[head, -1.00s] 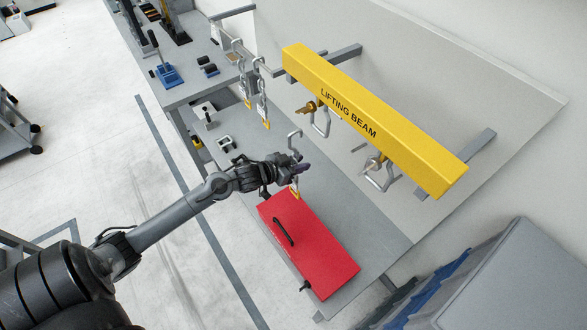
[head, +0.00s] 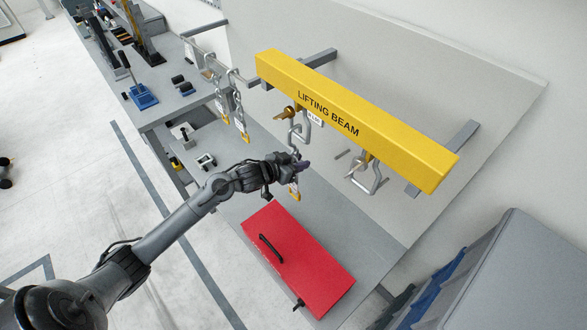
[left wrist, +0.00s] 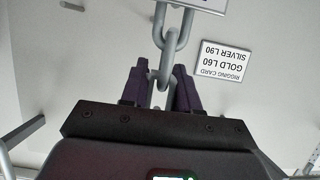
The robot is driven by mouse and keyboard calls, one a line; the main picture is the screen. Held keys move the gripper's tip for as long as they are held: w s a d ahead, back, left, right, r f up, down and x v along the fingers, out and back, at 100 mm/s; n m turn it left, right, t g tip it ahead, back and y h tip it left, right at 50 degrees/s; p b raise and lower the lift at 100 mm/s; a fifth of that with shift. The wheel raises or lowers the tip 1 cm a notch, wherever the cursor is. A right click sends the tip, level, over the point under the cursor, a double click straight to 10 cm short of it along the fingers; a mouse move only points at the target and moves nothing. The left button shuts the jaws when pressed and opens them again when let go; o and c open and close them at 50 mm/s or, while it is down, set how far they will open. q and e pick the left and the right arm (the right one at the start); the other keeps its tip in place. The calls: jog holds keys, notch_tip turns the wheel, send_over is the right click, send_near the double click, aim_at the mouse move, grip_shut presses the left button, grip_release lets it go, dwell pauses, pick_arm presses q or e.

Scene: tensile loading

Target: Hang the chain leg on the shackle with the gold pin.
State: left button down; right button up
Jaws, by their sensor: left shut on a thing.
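My left gripper (head: 300,167) is shut on a chain leg (head: 293,138), which hangs upright with a yellow-and-white tagged lower end below the fingers. Its steel links also show between the dark fingers (left wrist: 160,92) in the left wrist view. The shackle with the gold pin (head: 285,112) hangs under the left part of the yellow lifting beam (head: 355,115). The chain's top end overlaps this shackle's bow in the head view; I cannot tell whether they touch. A second shackle (head: 366,172) hangs further right. My right gripper is not in view.
Two tagged chain legs (head: 222,98) hang from a rail at the left. A red case (head: 298,260) with a black handle lies on the grey bench below. A rigging card (left wrist: 222,63) reading "GOLD L60, SILVER L90" is on the back panel.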

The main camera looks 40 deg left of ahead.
pick_arm(q)
jog(key=shift+w+d+f+b, duration=0.1)
jog(key=shift+w+f+b, duration=0.4)
jog(key=shift+f, duration=0.25)
jog(key=shift+w+f+b, duration=0.4)
jog(key=shift+f+b, duration=0.15)
jog(key=shift+f, duration=0.15)
